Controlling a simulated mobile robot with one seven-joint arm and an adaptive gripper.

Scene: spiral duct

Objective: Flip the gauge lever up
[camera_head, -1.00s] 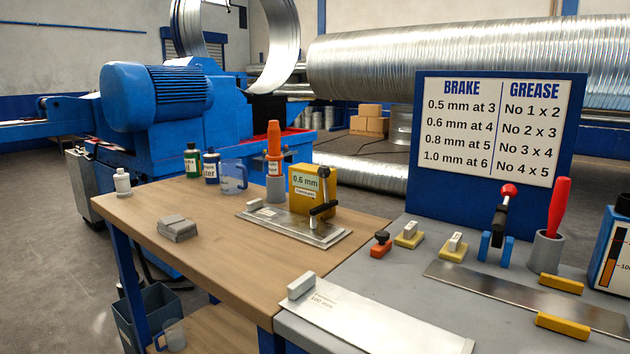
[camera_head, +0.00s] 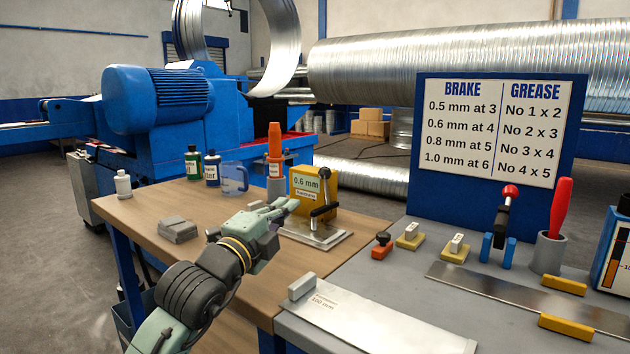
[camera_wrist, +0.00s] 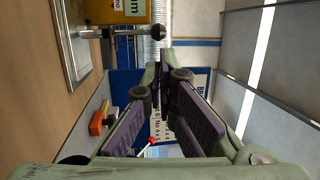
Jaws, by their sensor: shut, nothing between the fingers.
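The gauge is a yellow block (camera_head: 300,188) labelled 0.6 mm, standing on a metal plate (camera_head: 330,237) on the wooden bench. A thin metal rod with a black knob (camera_head: 325,173) stands upright beside its front, with a black bar (camera_head: 323,210) lower down; I cannot tell for sure which part is the lever. In the wrist view the rod and black knob (camera_wrist: 157,31) lie sideways, by the yellow block (camera_wrist: 118,10). My gripper (camera_head: 291,204) is shut and empty, left of the rod and in front of the block, apparently apart from the rod. It hides part of the plate.
Left on the bench are grey blocks (camera_head: 178,229), a blue jug (camera_head: 234,178) and bottles. The grey table (camera_head: 400,268) at right holds a sheet with a grey block (camera_head: 302,286), a red-knobbed clamp (camera_head: 507,215) and yellow bars.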

